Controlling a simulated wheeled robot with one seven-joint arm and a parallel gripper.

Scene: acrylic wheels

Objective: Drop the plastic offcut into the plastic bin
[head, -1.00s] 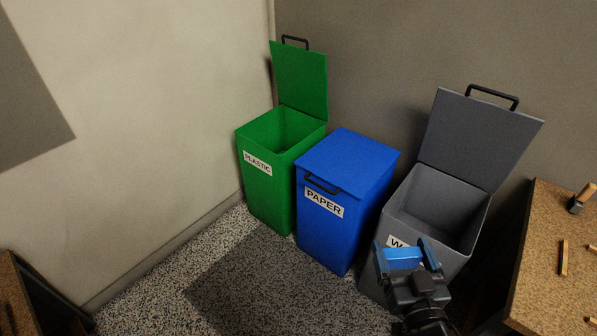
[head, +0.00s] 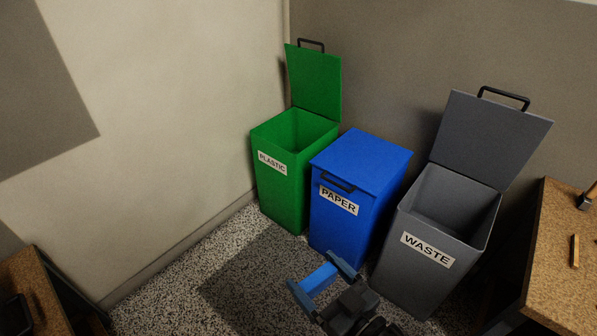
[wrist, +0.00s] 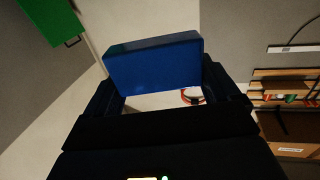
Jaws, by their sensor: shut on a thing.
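My gripper (head: 322,281) is low in the middle of the head view, in front of the blue paper bin. It is shut on a blue block, the plastic offcut (head: 319,279), which also shows between the fingers in the wrist view (wrist: 153,62). The green plastic bin (head: 281,178) stands at the back by the wall corner, its lid (head: 314,82) raised and its top open. The gripper is in front of the bins and apart from the green one. The inside bottom of the green bin is hidden.
The blue paper bin (head: 349,226) has its lid down. The grey waste bin (head: 420,276) at right has its lid up. A wooden-topped bench (head: 565,285) stands at the right edge, another (head: 28,280) at lower left. The speckled floor (head: 185,300) left of my gripper is clear.

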